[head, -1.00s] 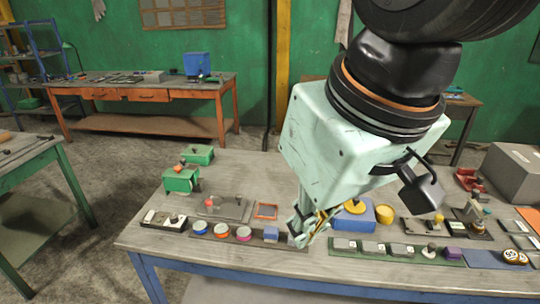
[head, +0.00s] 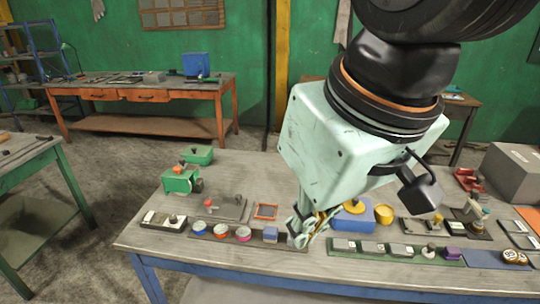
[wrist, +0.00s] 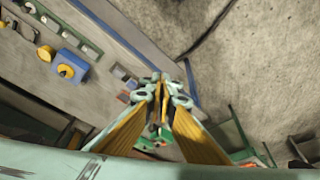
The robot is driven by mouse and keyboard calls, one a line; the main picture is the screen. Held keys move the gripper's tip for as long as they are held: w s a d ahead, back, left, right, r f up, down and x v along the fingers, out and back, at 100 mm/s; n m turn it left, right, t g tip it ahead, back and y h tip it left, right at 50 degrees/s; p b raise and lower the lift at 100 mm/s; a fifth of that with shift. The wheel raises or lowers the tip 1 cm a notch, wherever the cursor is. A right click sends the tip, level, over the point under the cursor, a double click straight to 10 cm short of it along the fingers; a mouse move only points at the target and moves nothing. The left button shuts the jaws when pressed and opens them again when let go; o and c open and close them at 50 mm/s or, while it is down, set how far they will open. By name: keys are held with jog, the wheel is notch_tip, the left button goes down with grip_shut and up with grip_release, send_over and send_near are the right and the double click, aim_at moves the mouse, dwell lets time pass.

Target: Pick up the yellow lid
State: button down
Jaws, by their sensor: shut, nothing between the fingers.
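A yellow round lid-like piece (head: 355,206) sits on top of a blue box (head: 352,222) on the workbench, to the right of my gripper. In the wrist view the yellow piece (wrist: 66,71) shows on the blue box (wrist: 74,62), left of my fingers. A yellow cylinder (head: 384,214) stands close to the box's right side. My gripper (head: 297,238) hangs over the bench's front part, left of the blue box. Its fingers (wrist: 163,85) are together and hold nothing. My wrist partly covers the area beside the box.
A strip with several coloured round pieces (head: 221,231) lies left of my gripper. A green strip (head: 375,254) with blocks lies to the right, along the front edge. Green boxes (head: 180,180) stand at the back left, and a grey box (head: 515,172) at the right.

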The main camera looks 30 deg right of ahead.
jog(key=c, duration=3.5)
grip_release()
jog(key=o, duration=2.2)
jog(key=shift+c, duration=0.2)
jog(key=shift+w+r, duration=0.1)
jog(key=shift+w, duration=0.05)
